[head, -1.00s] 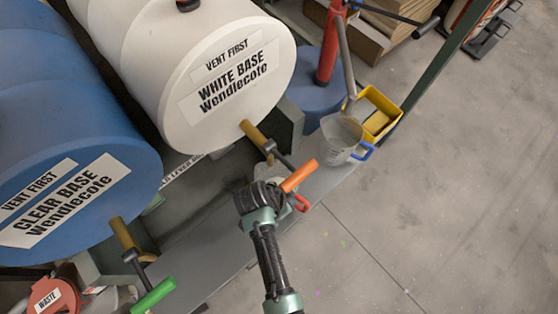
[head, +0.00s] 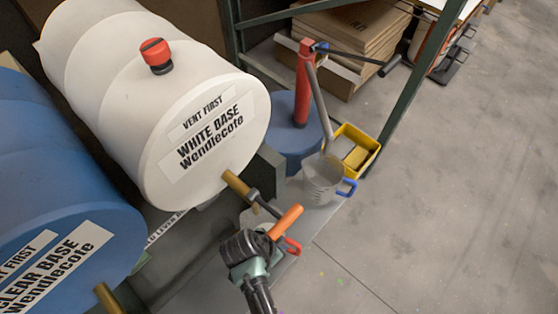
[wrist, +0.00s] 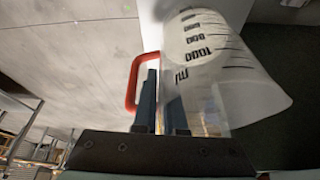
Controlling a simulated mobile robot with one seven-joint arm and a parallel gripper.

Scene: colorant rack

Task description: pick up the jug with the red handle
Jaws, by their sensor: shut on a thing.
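The jug with the red handle (head: 293,247) is mostly hidden in the head view by my gripper (head: 262,250) and the orange tap lever. In the wrist view, the clear jug (wrist: 225,65) with black volume marks fills the upper right, its red handle loop (wrist: 131,85) to its left. My gripper (wrist: 163,108) is shut on the jug by its wall at the handle side. One finger shows between handle and wall; the other shows through the clear plastic. I cannot tell whether the jug touches the shelf.
An orange lever (head: 287,221) on the white drum's (head: 150,100) tap is close above my gripper. A jug with a blue handle (head: 322,182) stands to the right, by a yellow bin (head: 368,140) and a red pump (head: 302,85). A green rack post (head: 415,85) rises behind. Floor at right is clear.

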